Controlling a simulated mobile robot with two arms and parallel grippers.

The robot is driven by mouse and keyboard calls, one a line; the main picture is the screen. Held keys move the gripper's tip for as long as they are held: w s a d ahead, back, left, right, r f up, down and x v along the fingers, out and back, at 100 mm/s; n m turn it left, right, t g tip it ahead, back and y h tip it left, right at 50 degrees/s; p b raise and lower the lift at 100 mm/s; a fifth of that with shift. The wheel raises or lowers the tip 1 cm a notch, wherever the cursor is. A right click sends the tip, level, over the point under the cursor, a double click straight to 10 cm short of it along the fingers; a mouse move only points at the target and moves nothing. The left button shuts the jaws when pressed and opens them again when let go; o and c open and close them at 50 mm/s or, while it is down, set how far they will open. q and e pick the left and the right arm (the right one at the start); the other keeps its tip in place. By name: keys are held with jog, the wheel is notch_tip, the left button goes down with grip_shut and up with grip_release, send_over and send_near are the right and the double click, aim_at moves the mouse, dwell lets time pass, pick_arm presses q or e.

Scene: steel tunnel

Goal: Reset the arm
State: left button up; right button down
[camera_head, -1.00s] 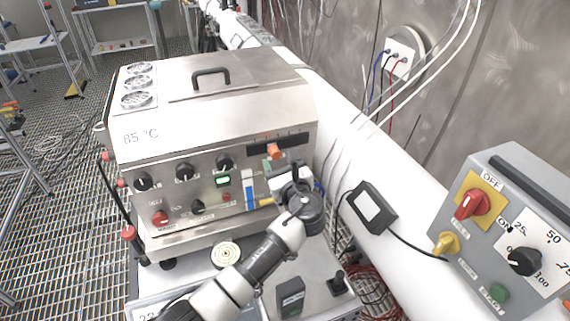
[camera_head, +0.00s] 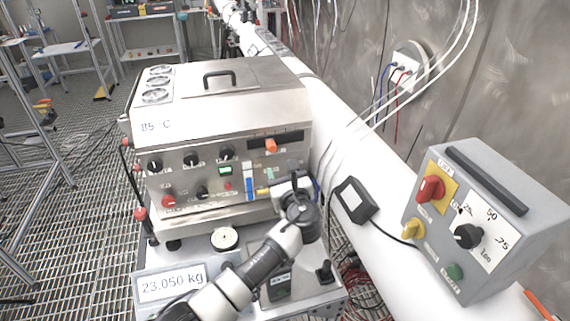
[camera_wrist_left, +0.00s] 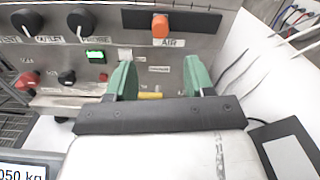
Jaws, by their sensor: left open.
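My left arm comes in from the bottom of the head view, and its gripper (camera_head: 285,181) is in front of the right part of the steel machine's front panel. In the left wrist view the gripper (camera_wrist_left: 160,78) has two green fingers standing wide apart with nothing between them. The fingers point at the steel machine (camera_head: 215,110), below its orange AIR knob (camera_wrist_left: 160,26). A small yellow part (camera_wrist_left: 150,95) shows low between the fingers. Whether the fingertips touch the panel cannot be told. My right gripper is not in view.
A grey control box (camera_head: 480,225) with a red switch stands at the right. A small black-framed box (camera_head: 355,200) lies on the white pipe (camera_head: 320,110). A scale display (camera_head: 172,284) reads 23.050 kg. Cables hang by the wall. Grating floor (camera_head: 95,210) is open at left.

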pick_arm(q)
jog(key=s+a+f+n+g+h, duration=0.1)
jog(key=s+a+f+n+g, duration=0.3)
jog(key=s+a+f+n, duration=0.35)
jog(key=s+a+f+n+g+h, duration=0.1)
jog(key=s+a+f+n+g, duration=0.35)
jog(key=s+f+n, duration=0.55)
jog(key=s+a+r+n+g+h, duration=0.15)
jog(key=s+n, duration=0.25)
jog(key=s, duration=0.4)
jog(key=s+a+r+n+g+h, duration=0.1)
jog(key=s+a+n+g, duration=0.15)
jog(key=s, duration=0.55)
jog(key=s+a+r+n+g+h, duration=0.1)
jog(key=s+a+n, duration=0.25)
jog(key=s, duration=0.45)
notch_tip(320, 180, down, 33)
jog(key=s+g+b, duration=0.2)
jog(key=b, duration=0.4)
jog(key=s+a+f+b, duration=0.2)
jog(key=s+f+b, duration=0.1)
jog(key=s+f, duration=1.2)
notch_tip(320, 180, down, 3)
jog(key=shift+s+r+n+g, duration=0.15)
jog(key=shift+s+n+g, duration=0.15)
jog(key=shift+n+g, duration=0.05)
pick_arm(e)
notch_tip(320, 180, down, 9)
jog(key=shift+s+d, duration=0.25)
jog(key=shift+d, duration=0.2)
